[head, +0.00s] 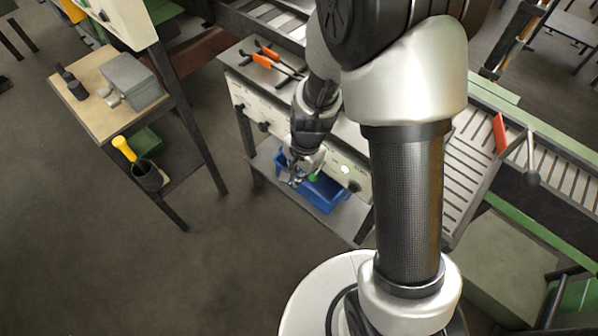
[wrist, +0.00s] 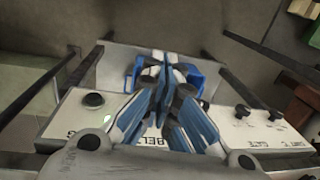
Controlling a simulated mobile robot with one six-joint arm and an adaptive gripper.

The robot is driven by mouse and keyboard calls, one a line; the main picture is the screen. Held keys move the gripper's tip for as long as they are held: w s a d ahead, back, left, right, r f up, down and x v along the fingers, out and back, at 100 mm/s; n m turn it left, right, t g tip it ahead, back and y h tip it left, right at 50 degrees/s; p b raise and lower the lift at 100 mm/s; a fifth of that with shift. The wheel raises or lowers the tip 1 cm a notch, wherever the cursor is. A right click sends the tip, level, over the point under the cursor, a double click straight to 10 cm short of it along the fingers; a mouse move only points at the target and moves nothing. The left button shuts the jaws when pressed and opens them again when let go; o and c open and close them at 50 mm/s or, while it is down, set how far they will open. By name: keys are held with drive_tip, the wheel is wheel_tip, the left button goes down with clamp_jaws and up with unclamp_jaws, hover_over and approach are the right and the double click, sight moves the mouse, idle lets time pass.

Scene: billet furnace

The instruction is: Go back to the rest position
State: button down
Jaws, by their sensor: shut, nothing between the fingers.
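My gripper (head: 303,178) hangs in front of the control panel (head: 268,128), over the blue bin (head: 322,196) on the lower shelf. The fingers are shut and empty. In the wrist view my gripper (wrist: 161,62) points past the panel edge (wrist: 62,122), with the blue bin (wrist: 200,78) partly hidden behind the fingers. Whether the fingers touch the panel or bin cannot be told.
Orange-handled pliers (head: 263,60) lie on top of the panel bench. A side table (head: 92,70) with a grey box (head: 131,80) stands at left. A slatted conveyor (head: 468,165) is at right. Open floor (head: 90,240) lies at lower left.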

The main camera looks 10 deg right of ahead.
drive_tip(key=s+d+r+n+t, duration=0.2)
drive_tip(key=s+r+n, duration=0.25)
drive_tip(key=r, duration=0.65)
drive_tip(key=s+d+r+n+t, duration=0.1)
drive_tip(key=s+r+n, duration=0.35)
drive_tip(key=r, duration=0.75)
drive_tip(key=s+d+r+n+h, duration=0.1)
drive_tip(key=s+d+r, duration=0.1)
drive_tip(key=s, duration=0.5)
drive_tip(key=shift+s+r+n+t, duration=0.25)
drive_tip(key=shift+r+n+t, duration=0.15)
drive_tip(key=shift+r, duration=0.35)
